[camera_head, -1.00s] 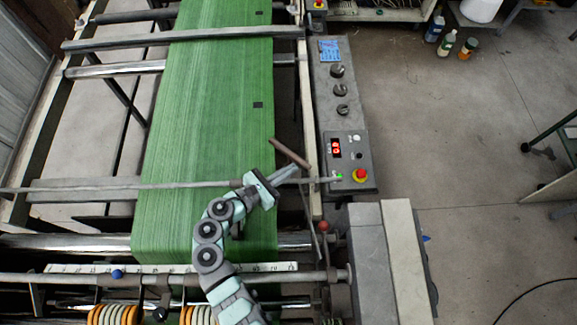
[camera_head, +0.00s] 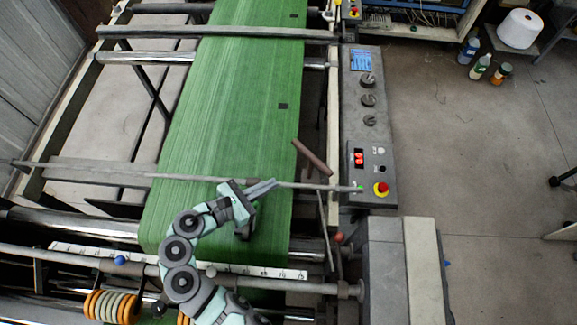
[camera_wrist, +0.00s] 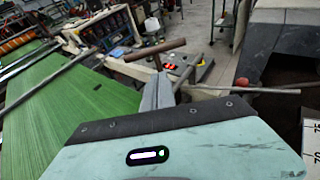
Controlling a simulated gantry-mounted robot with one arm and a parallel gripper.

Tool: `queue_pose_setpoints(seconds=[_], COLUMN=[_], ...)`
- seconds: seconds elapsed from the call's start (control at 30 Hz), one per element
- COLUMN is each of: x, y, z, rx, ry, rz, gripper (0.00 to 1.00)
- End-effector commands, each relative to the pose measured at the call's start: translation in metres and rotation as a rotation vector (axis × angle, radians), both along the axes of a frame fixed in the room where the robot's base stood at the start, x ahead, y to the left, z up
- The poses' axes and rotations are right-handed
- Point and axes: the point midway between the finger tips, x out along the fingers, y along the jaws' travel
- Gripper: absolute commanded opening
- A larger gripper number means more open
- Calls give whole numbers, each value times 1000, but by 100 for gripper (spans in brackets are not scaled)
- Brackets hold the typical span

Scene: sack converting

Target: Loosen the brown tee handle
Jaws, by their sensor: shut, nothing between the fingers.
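The brown tee handle (camera_head: 311,157) is a short bar lying slanted at the right edge of the green web, above the side frame. It also shows in the wrist view as a brown bar (camera_wrist: 155,50) beyond my fingers. My gripper (camera_head: 275,183) is shut and empty, over the right part of the green web, a little left of and below the handle. In the head view a gap shows between the fingertips and the handle. In the wrist view the fingers (camera_wrist: 158,92) point toward the bar and hide part of what lies under it.
A thin grey rod (camera_head: 120,173) crosses the green web (camera_head: 225,120) close to my gripper. The control panel (camera_head: 372,150) with knobs and a red stop button (camera_head: 381,189) stands to the right. A red-knobbed lever (camera_head: 339,237) is below the handle.

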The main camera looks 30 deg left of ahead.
Motion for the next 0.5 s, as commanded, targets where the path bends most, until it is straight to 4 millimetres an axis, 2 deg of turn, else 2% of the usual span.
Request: queue_pose_setpoints(seconds=[0.03, 0.1, 0.2, 0.37, 0.5], x=[2, 1, 2, 13, 36], y=[12, 26, 36, 32, 24], z=[-6, -4, -1, -3, -11], rx=[11, 13, 6, 1, 3], ry=[12, 36, 56, 64, 63], rz=[32, 74, 108, 108, 103], gripper=[0, 0, 0, 0, 0])
